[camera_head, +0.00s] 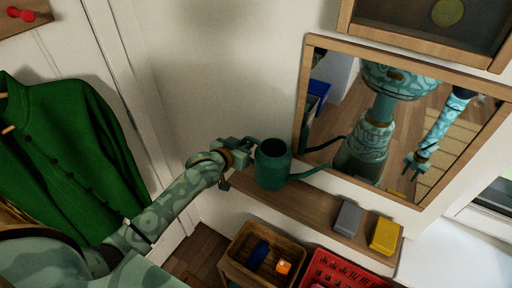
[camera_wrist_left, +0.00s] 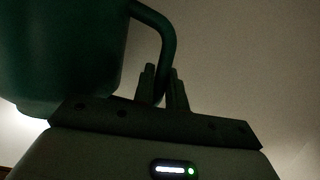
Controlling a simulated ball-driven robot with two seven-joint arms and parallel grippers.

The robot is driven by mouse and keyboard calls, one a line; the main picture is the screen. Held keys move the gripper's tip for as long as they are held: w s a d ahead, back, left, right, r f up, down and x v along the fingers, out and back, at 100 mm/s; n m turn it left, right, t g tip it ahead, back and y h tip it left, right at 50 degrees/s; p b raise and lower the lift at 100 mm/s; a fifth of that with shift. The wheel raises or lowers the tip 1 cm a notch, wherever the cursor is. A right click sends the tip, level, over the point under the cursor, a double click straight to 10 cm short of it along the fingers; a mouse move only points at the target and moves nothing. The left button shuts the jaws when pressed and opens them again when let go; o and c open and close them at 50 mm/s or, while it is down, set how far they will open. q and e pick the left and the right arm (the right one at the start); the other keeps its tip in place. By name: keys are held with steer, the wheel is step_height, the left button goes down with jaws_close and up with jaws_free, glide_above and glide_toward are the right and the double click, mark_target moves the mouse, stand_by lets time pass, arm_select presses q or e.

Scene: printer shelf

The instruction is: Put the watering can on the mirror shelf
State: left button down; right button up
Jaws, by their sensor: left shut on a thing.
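The dark green watering can (camera_head: 272,165) is upright at the left end of the wooden mirror shelf (camera_head: 310,208), its spout pointing right toward the mirror. I cannot tell whether its base touches the shelf or is just above it. My left gripper (camera_head: 248,148) is at the can's left side, shut on its handle. In the left wrist view the can (camera_wrist_left: 60,60) fills the upper left, and its curved handle (camera_wrist_left: 168,40) passes between the fingers of my left gripper (camera_wrist_left: 164,88). My right gripper appears only as a reflection in the mirror.
The framed mirror (camera_head: 305,95) hangs behind the shelf. A grey box (camera_head: 348,218) and a yellow box (camera_head: 384,236) occupy the shelf's right part; its middle is clear. A green jacket (camera_head: 75,150) hangs at left.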

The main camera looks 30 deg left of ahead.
arm_select(q)
steer(key=f, duration=0.1)
steer(key=a+f, duration=0.1)
steer(key=f, duration=0.1)
steer(key=w+a+f+b, duration=0.1)
steer(key=f, duration=0.1)
steer(key=shift+w, duration=0.1)
steer(key=shift+d, duration=0.1)
steer(key=shift+f, duration=0.1)
steer(key=c, duration=1.5)
jaws_free()
steer(key=shift+f, duration=0.15)
steer(key=shift+o, duration=0.3)
steer(key=p+v, duration=0.2)
steer(key=v, duration=1)
